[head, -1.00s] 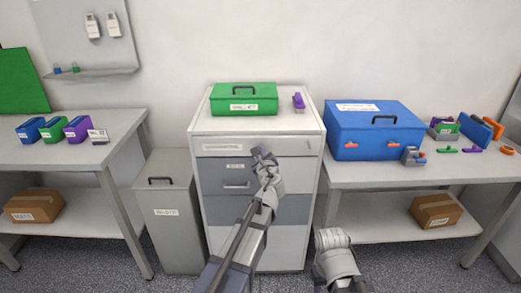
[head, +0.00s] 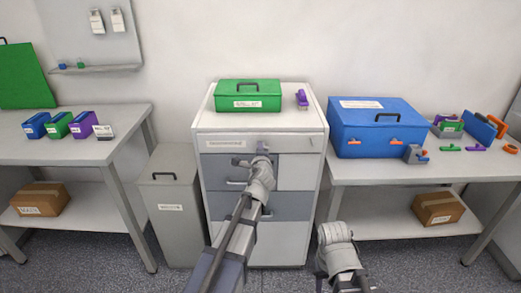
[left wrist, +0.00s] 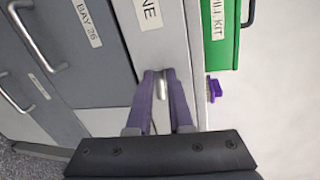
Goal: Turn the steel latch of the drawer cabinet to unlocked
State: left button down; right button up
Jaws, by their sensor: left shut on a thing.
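The drawer cabinet (head: 213,228) stands in the middle, pale with grey drawer fronts. My left gripper (head: 262,149) is at its top front strip, right of the label. In the left wrist view the two purple-grey fingers (left wrist: 165,76) are shut on the small steel latch (left wrist: 161,88), one on each side. The latch lies lengthwise between them. In the head view the gripper mostly hides the latch, so its lock position is hard to tell. My right arm's end (head: 335,236) is low in front of the cabinet's right side; its fingers cannot be made out.
A green box (head: 248,95) and a purple item (head: 302,99) are on the cabinet top. A grey bin (head: 172,225) stands left. A blue case (head: 372,130) is on the right table. Drawer handles (left wrist: 28,38) stick out near the left gripper.

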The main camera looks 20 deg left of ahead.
pick_arm(q)
jog(key=shift+s+a+f+n, duration=0.15)
jog(key=shift+f+n, duration=0.05)
jog(key=shift+n, duration=0.4)
dwell(0.3)
jog(key=c, duration=0.9)
grip_release()
jog(key=shift+o, duration=0.2)
jog(key=shift+r, duration=0.1)
jog(key=p+v, duration=0.1)
jog(key=v, duration=0.6)
jog(key=shift+s, duration=0.3)
jog(key=shift+p, duration=0.3)
